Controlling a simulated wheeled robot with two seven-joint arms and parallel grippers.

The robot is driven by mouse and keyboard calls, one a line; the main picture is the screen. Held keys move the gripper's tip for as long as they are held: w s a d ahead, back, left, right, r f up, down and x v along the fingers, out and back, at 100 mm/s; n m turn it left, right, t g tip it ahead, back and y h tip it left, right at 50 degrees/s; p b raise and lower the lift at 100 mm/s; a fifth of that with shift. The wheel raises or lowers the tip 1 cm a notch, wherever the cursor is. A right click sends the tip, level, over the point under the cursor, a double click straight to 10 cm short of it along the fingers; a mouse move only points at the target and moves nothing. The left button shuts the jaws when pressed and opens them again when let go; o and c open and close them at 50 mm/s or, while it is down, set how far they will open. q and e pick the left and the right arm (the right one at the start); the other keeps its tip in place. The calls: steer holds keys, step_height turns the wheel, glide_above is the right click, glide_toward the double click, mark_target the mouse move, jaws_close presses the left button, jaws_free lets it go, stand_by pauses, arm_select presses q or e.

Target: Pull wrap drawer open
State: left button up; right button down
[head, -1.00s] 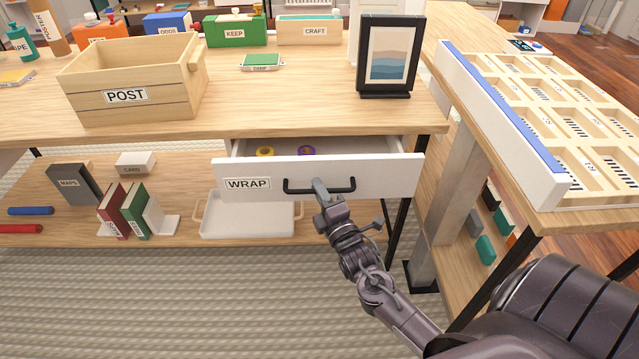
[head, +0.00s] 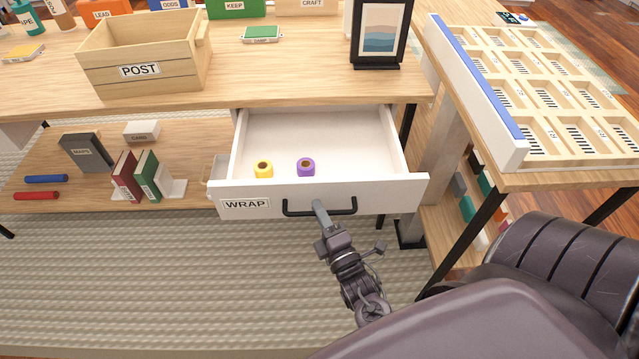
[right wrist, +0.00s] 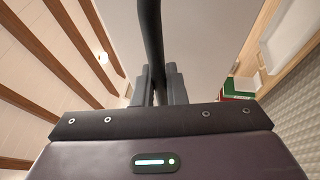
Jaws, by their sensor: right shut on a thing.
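The white wrap drawer (head: 388,194) stands well open under the desk, with a "WRAP" label on its front. A yellow roll (head: 263,170) and a purple roll (head: 306,167) stand inside, near its front. My right gripper (head: 321,209) is shut on the black bar handle (head: 291,208) at the middle of the drawer front. In the right wrist view, the handle (right wrist: 149,40) runs between the two fingers (right wrist: 157,85). My left gripper is not in view.
A wooden POST crate (head: 190,75) and a picture frame (head: 377,65) stand on the desk (head: 300,70). A sorting tray (head: 470,90) lies on the right-hand table. Books and a MAPS box (head: 88,152) are on the low shelf. Floor in front is clear.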

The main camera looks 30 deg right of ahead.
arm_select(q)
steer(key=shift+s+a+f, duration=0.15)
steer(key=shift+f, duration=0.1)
arm_select(e)
steer(key=shift+s+a, duration=0.15)
steer(key=shift+s, duration=0.1)
steer(key=c, duration=1.5)
jaws_free()
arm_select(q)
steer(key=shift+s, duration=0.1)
arm_select(e)
steer(key=v, duration=0.7)
steer(key=shift+s+f, duration=0.1)
steer(key=shift+s, duration=0.3)
